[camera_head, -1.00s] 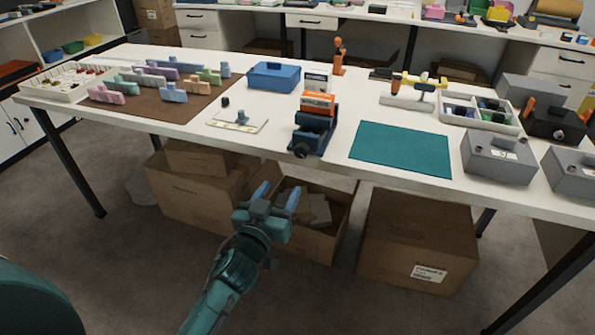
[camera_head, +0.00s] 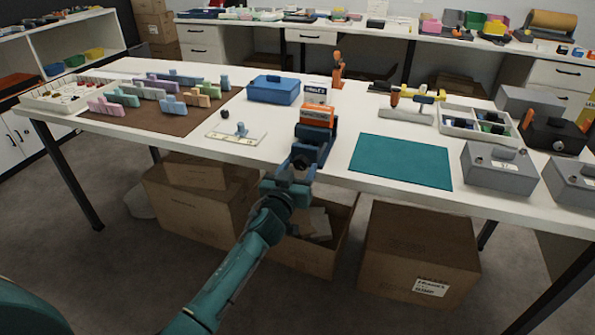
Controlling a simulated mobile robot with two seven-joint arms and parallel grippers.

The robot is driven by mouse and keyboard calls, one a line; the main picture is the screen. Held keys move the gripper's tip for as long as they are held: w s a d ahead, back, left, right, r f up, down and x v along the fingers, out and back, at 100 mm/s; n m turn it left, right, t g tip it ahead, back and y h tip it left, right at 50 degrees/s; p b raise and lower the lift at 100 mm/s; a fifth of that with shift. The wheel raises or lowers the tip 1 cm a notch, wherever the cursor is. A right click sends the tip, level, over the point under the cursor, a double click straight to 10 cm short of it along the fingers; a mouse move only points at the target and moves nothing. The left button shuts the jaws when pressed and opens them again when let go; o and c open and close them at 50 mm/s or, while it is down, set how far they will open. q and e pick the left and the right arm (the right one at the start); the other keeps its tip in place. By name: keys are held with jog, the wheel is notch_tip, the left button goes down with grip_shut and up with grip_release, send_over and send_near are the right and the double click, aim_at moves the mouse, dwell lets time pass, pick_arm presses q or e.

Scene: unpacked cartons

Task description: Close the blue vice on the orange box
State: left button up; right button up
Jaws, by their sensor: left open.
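The blue vice (camera_head: 318,148) stands near the front edge of the white table, its dark round handle knob (camera_head: 300,161) facing me. The orange box (camera_head: 317,114) sits upright at the top of the vice, between its jaws; I cannot tell whether the jaws touch it. My left gripper (camera_head: 296,169) is open at the front of the vice, with its fingers around or just before the knob. Contact with the knob cannot be told. The gripper hides the lower front of the vice. My right gripper is not in view.
A teal mat (camera_head: 402,162) lies right of the vice, and a small white plate with a fixture (camera_head: 238,134) lies left. A blue case (camera_head: 273,91) and a white box (camera_head: 316,93) stand behind. Cartons (camera_head: 417,252) stand under the table. Grey boxes (camera_head: 498,168) stand at right.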

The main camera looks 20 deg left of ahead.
pick_arm(q)
jog(key=c, duration=1)
jog(key=shift+o, duration=0.2)
jog(key=shift+m, duration=0.4)
